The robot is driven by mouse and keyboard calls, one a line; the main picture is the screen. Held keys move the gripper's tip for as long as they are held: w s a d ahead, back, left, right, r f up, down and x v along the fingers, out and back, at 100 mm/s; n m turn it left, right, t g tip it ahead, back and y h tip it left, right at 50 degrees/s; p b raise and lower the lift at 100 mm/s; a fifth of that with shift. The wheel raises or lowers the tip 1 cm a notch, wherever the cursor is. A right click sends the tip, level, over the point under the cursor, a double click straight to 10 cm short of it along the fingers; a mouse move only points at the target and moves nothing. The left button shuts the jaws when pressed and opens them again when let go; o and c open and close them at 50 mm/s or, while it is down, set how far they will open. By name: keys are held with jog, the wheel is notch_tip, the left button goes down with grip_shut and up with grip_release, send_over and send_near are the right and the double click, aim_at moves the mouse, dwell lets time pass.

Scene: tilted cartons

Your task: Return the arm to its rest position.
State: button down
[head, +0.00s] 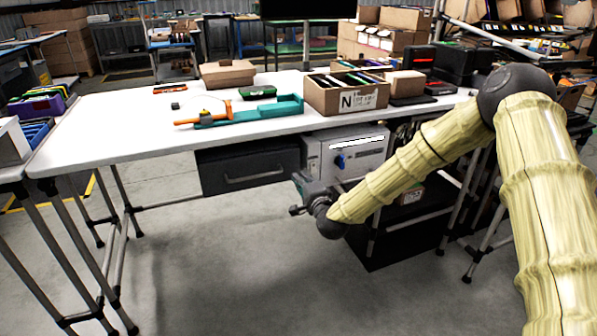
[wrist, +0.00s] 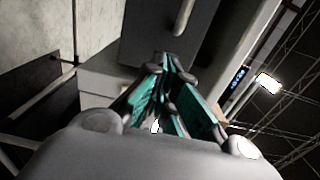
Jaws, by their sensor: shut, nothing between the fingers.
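My gripper (head: 302,190) is low in front of the white table, below the tabletop edge and near the grey cabinet under it. In the wrist view my gripper (wrist: 167,65) has its teal-padded fingers brought together at the tips, with nothing seen between them. My arm, in pale ribbed covering, comes from the right side of the head view and bends down to the left at a dark elbow joint.
The white table (head: 105,140) carries a carton marked N (head: 345,100), a teal and orange tool (head: 250,111) and a closed brown box (head: 227,74). Beneath are a dark drawer (head: 248,168) and a grey cabinet (head: 355,150).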

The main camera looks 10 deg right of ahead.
jog(key=d+v, duration=0.1)
jog(key=v, duration=0.6)
jog(key=s+a+f+n+g, duration=0.2)
jog(key=s+f+n+g, duration=0.1)
jog(key=s+f, duration=0.6)
jog(key=s+a+f+n+g, duration=0.2)
jog(key=s+f+n+g, duration=0.15)
jog(key=s+f, duration=0.6)
jog(key=s+d+f+n+g+h, duration=0.1)
jog(key=s+d+f+n+g, duration=0.2)
jog(key=s+f, duration=0.65)
jog(key=s+d+f+n+g+h, duration=0.1)
jog(key=s+f+n+g, duration=0.35)
jog(key=s, duration=0.75)
jog(key=s+d+f+n+g+h+p, duration=0.15)
jog(key=s+d+g, duration=0.3)
jog(key=s, duration=0.85)
notch_tip(320, 180, up, 20)
jog(key=p, duration=1.9)
jog(key=shift+d+f+t+p, duration=0.2)
jog(key=shift+d+t+p, duration=0.15)
jog(key=shift+t+p, duration=0.1)
